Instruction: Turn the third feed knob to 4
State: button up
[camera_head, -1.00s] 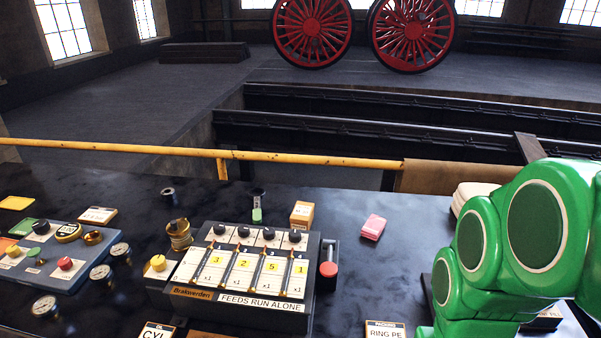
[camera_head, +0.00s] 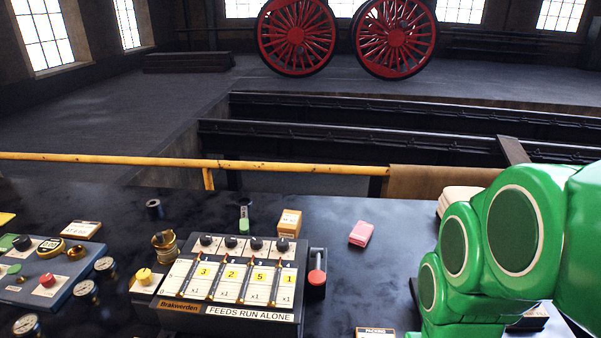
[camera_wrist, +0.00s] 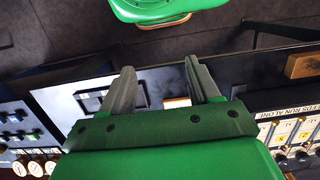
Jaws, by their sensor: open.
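The feed console (camera_head: 235,312), marked FEEDS RUN ALONE, stands on the dark bench in the head view. A row of black knobs runs along its back. The third feed knob (camera_head: 256,243) stands above the strip whose yellow label (camera_head: 260,277) reads 5. The neighbouring labels read 3, 2 and 1. My gripper (camera_wrist: 158,88) shows in the wrist view with its two grey fingers apart and nothing between them. It is away from the console, part of which shows at the right edge of the wrist view (camera_wrist: 285,98). In the head view my gripper is out of sight.
A red-topped lever (camera_head: 317,276) stands at the console's right side, and a yellow knob (camera_head: 144,275) at its left. A gauge panel (camera_head: 60,290) lies further left. A pink block (camera_head: 361,233) lies to the right. A yellow rail (camera_head: 270,165) runs behind the bench.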

jog(key=w+a+r+n, duration=0.2)
jog(key=w+n, duration=0.2)
jog(key=w, duration=0.2)
jog(key=w+a+r+n, duration=0.2)
jog(key=w+a+n, duration=0.1)
jog(key=w, duration=0.4)
jog(key=n+t, duration=0.2)
jog(key=n, duration=1.5)
send_over(256, 240)
notch_tip(256, 240, down, 4)
jog(key=shift+s+d+f, duration=0.1)
jog(key=shift+d+f, duration=0.05)
jog(key=shift+f, duration=0.1)
jog(key=shift+f+n, duration=0.2)
jog(key=shift+n, duration=0.1)
jog(key=shift+f, duration=3.75)
jog(key=shift+c, duration=0.2)
jog(key=c, duration=1)
